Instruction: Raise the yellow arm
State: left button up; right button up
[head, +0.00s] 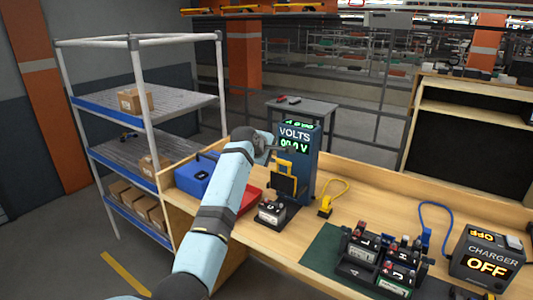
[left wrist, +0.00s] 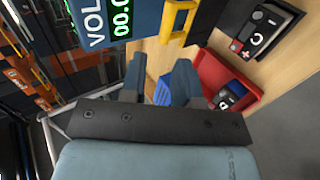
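The yellow arm (head: 284,164) is on the front of the grey-blue tester (head: 310,155), whose green display reads 00.0 V. A dark panel (head: 284,185) hangs by it, above a battery marked C (head: 271,212). My left gripper (head: 266,148) is beside the tester's left side, close to the yellow arm. In the left wrist view, its fingers (left wrist: 161,84) are apart with nothing between them. The yellow arm (left wrist: 164,22) lies ahead of the fingertips; I see no contact. My right gripper is not in view.
A blue toolbox (head: 194,178) and a red bin (left wrist: 232,68) sit left on the bench. A yellow plug (head: 325,206) lies right of the tester. Several batteries stand in a rack (head: 350,270), near the charger (head: 487,255) reading OFF. Shelving (head: 140,100) stands left.

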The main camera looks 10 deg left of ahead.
pick_arm(q)
jog(key=s+a+f+m+y, duration=0.1)
jog(key=s+a+f+m, duration=0.25)
jog(key=s+f, duration=0.85)
jog(key=s+a+f+m+y, duration=0.15)
jog(key=s+f+m, duration=0.25)
jog(key=s+f, duration=0.8)
jog(key=s+d+f+m, duration=0.1)
jog(key=s+f+m, duration=0.2)
jog(key=s, duration=0.7)
jog(key=s+d+f+m+h, duration=0.1)
jog(key=s+f+m, duration=0.2)
jog(key=s, duration=0.8)
jog(key=s+d+f+m+h, duration=0.1)
jog(key=s+f+m, duration=0.2)
jog(key=s, duration=0.7)
notch_tip(320, 180, down, 2)
jog(key=shift+s+d+t, duration=0.15)
jog(key=shift+d+t, duration=0.05)
jog(key=shift+t, duration=0.2)
jog(key=shift+o, duration=0.5)
jog(key=shift+m, duration=0.25)
